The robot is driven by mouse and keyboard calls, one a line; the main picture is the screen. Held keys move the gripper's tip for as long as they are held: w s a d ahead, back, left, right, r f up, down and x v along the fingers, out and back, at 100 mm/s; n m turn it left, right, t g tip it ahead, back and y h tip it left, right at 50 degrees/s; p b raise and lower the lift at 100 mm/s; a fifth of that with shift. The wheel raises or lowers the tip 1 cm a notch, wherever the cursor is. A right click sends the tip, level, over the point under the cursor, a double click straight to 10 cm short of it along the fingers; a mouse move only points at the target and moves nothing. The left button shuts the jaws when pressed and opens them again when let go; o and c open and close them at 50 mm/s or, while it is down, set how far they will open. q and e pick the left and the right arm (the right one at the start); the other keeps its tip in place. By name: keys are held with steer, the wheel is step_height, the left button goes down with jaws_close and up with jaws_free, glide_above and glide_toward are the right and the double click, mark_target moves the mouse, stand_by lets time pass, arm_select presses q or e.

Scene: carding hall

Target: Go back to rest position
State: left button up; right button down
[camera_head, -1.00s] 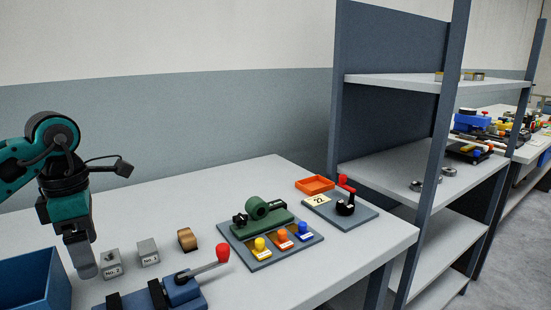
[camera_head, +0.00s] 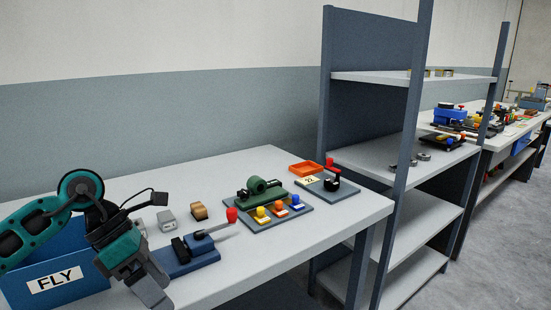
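My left arm comes in from the left in the head view, with a teal and black wrist. My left gripper (camera_head: 150,289) points down near the front edge of the table, in front of the blue box and left of the blue lever fixture. Its fingers overlap from this angle, so I cannot tell whether it is open or shut. No held object shows at it. My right gripper is not in view.
The white table (camera_head: 250,255) holds a blue box labelled FLY (camera_head: 85,292), a blue fixture with a red-knobbed lever (camera_head: 197,252), grey and brown blocks, a green device on a plate (camera_head: 262,190) and an orange tray (camera_head: 305,169). A shelf rack (camera_head: 372,150) stands right.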

arm_select(q)
steer(key=s+d+r+n+t+h+p, duration=0.25)
steer(key=d+n+t+h, duration=0.35)
steer(key=d+n+h, duration=0.85)
steer(key=w+a+f+n+t+y, duration=0.1)
steer(key=a+f+n+t+y, duration=0.2)
steer(key=f+n+t+y, duration=0.6)
steer(key=a+f+n+t+y, duration=0.25)
steer(key=a+n+y, duration=0.2)
steer(key=n, duration=0.85)
steer(key=s+a+f+n+g+y, duration=0.1)
steer(key=s+f+n+g+y, duration=0.4)
steer(key=s+f, duration=0.5)
step_height(320, 180, down, 4)
steer(key=n+g, duration=0.1)
steer(key=n, duration=0.1)
steer(key=shift+s+a+r+n+p, duration=0.15)
steer(key=shift+s+a+n+p, duration=0.2)
steer(key=shift+p, duration=0.05)
